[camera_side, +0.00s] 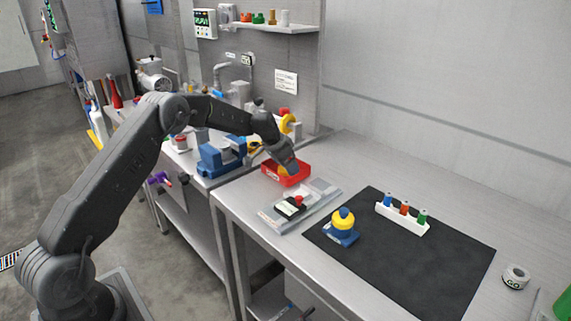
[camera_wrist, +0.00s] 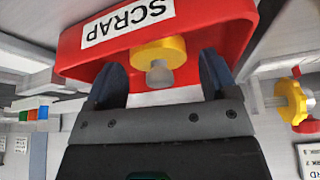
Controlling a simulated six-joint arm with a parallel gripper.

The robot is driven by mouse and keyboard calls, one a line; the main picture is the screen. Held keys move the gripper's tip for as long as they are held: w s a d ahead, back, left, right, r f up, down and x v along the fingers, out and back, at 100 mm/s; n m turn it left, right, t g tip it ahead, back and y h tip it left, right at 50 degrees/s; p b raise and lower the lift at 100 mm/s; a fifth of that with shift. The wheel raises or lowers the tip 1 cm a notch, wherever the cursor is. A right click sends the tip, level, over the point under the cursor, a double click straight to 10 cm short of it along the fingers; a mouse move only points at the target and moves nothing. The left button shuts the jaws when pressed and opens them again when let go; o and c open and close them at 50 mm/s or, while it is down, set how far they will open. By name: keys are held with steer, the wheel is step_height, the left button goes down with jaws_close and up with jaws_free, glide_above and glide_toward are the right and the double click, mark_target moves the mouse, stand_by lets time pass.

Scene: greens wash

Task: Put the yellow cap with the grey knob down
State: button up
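The yellow cap with the grey knob (camera_wrist: 160,58) is inside the red bin marked SCRAP (camera_wrist: 215,28), its knob facing the wrist camera. The bin also shows in the side view (camera_side: 301,178), with a bit of the yellow cap low in it. My gripper (camera_wrist: 160,75) is over the bin, fingers apart on either side of the cap. Gaps show between each finger and the cap, so nothing is held. In the side view my gripper (camera_side: 287,166) points down into the bin and partly hides the cap.
A grey tray (camera_side: 325,190) with a black-and-red device (camera_side: 291,206) stands beside the bin. A blue block with a yellow top (camera_side: 343,226) and a white rack of colored pieces (camera_side: 402,217) are on the black mat (camera_side: 430,262). A blue vise (camera_side: 222,158) stands left.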

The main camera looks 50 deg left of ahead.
steer(key=shift+r, duration=0.1)
steer(key=shift+r, duration=0.3)
steer(key=d+v, duration=0.1)
steer(key=v, duration=1.1)
steer(key=s+d+r, duration=0.7)
steer(key=r, duration=0.1)
steer(key=s+d+r+n, duration=0.1)
steer(key=s+d+r, duration=0.3)
steer(key=s+d, duration=0.5)
steer(key=s+d+f, duration=0.1)
steer(key=s, duration=0.9)
steer(key=s+d+f+n+y, duration=0.1)
steer(key=s+d+f, duration=0.1)
steer(key=s, duration=0.9)
steer(key=shift+s+d+f+t, duration=0.15)
steer(key=shift+d+f+t, duration=0.05)
steer(key=shift+t, duration=0.2)
